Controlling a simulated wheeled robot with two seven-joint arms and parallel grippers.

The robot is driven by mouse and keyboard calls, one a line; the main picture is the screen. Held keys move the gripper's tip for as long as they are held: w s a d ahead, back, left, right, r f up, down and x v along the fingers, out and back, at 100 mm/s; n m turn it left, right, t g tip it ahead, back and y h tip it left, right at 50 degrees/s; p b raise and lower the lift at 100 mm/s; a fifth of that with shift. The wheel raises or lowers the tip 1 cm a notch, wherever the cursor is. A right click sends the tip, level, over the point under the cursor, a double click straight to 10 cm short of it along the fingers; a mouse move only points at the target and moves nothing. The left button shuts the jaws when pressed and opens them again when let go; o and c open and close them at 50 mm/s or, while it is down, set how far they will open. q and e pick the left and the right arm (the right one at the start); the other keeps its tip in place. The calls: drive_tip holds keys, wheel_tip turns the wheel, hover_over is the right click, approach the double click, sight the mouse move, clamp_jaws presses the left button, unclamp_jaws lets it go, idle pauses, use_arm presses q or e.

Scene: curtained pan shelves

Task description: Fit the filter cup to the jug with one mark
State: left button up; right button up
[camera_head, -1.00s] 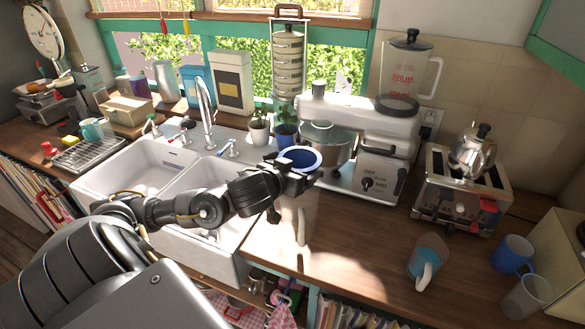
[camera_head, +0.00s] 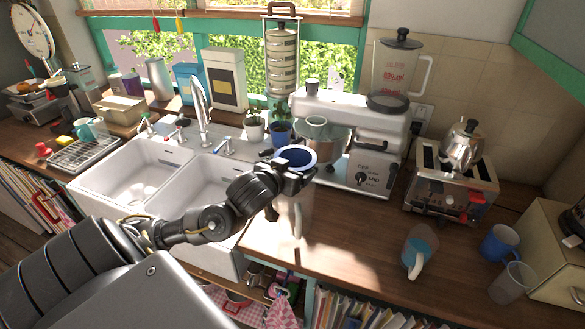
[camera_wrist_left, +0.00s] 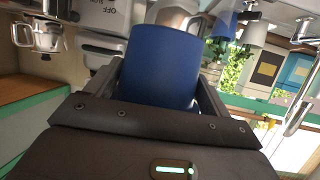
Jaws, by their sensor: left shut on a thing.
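My left gripper (camera_head: 293,172) is shut on a blue round cup (camera_head: 296,158), the likely filter cup, and holds it upright with its open top facing up. The cup also shows in the left wrist view (camera_wrist_left: 165,65), between the two fingers. A pale jug (camera_head: 297,215) with a handle stands on the counter just below the gripper; its top is hidden by gripper and cup. I cannot tell whether cup and jug touch. A second jug (camera_head: 418,252) with a blue inside and pale handle stands to the right. No marks on either jug are readable. My right gripper is not in view.
A blue mug (camera_head: 500,243) and a clear glass (camera_head: 512,283) stand at the right. A toaster (camera_head: 448,190) and a stand mixer (camera_head: 375,165) are behind. The double sink (camera_head: 130,175) lies left. The counter between the two jugs is clear.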

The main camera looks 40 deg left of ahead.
use_arm(q)
drive_tip(key=shift+f+b, duration=0.85)
drive_tip(key=shift+f, duration=0.65)
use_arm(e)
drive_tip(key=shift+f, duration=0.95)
use_arm(q)
drive_tip(key=o, duration=1.1)
drive_tip(key=shift+c, duration=0.2)
